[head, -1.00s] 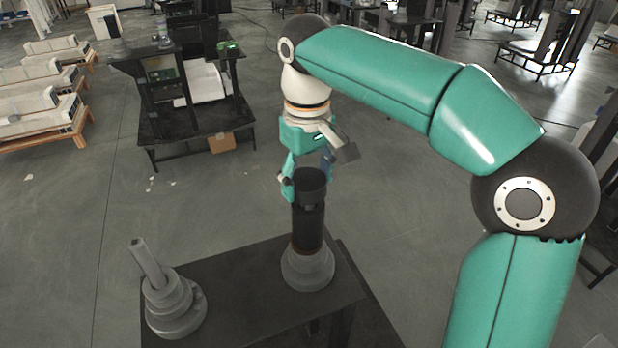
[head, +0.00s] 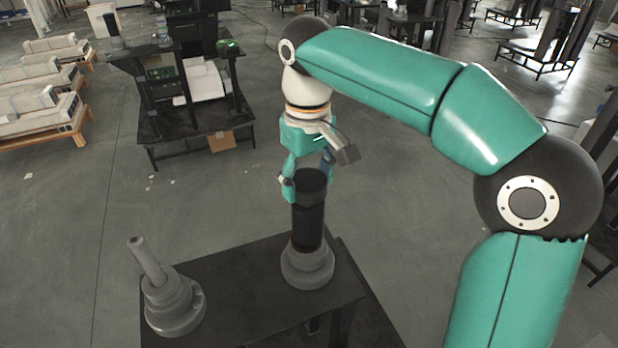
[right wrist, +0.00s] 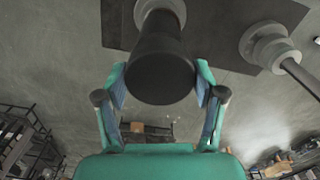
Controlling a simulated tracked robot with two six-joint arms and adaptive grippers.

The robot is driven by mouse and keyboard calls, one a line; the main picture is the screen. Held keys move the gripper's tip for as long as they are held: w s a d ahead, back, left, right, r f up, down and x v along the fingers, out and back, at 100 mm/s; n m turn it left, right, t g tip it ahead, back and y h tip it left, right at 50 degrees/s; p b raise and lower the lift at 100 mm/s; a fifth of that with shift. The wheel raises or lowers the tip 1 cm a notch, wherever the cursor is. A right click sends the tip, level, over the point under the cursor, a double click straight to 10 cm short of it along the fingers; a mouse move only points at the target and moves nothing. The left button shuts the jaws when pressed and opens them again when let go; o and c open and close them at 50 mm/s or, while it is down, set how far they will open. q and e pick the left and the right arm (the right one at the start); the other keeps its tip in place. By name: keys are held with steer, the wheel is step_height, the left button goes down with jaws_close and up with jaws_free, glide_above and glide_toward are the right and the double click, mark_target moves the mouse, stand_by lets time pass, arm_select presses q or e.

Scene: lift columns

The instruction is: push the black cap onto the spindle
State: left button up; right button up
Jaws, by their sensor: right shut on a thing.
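The black cap (head: 311,184) is at the top of a dark upright column (head: 307,228) that stands on a stepped grey base (head: 308,268). A seam shows below the cap. In the right wrist view, the cap's round end face (right wrist: 160,78) fills the space between the fingers. My right gripper (head: 308,176) is shut on the cap, with one finger on each side; it also shows in the right wrist view (right wrist: 161,86). The spindle under the cap is hidden, so I cannot tell how far down the cap sits. My left gripper is not in view.
A second stepped grey base with a bare, tilted-looking rod (head: 148,262) stands at the left of the dark table (head: 235,290). The table edge lies close behind the column. A black workbench (head: 190,125) and pallets (head: 45,130) stand farther off on open floor.

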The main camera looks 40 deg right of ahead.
steer(key=shift+f, duration=0.65)
stand_by(0.5)
steer(key=shift+f+b, duration=0.25)
steer(key=shift+b, duration=0.15)
steer(key=shift+f, duration=0.15)
stand_by(1.0)
steer(key=shift+f, duration=0.15)
stand_by(0.6)
steer(key=o, duration=1.3)
steer(key=shift+c, duration=0.2)
steer(key=shift+o, duration=0.2)
steer(key=shift+r+p, duration=0.35)
steer(key=shift+p, duration=0.1)
steer(key=shift+r+p, duration=0.8)
steer(key=shift+p, duration=0.05)
steer(key=shift+r, duration=0.1)
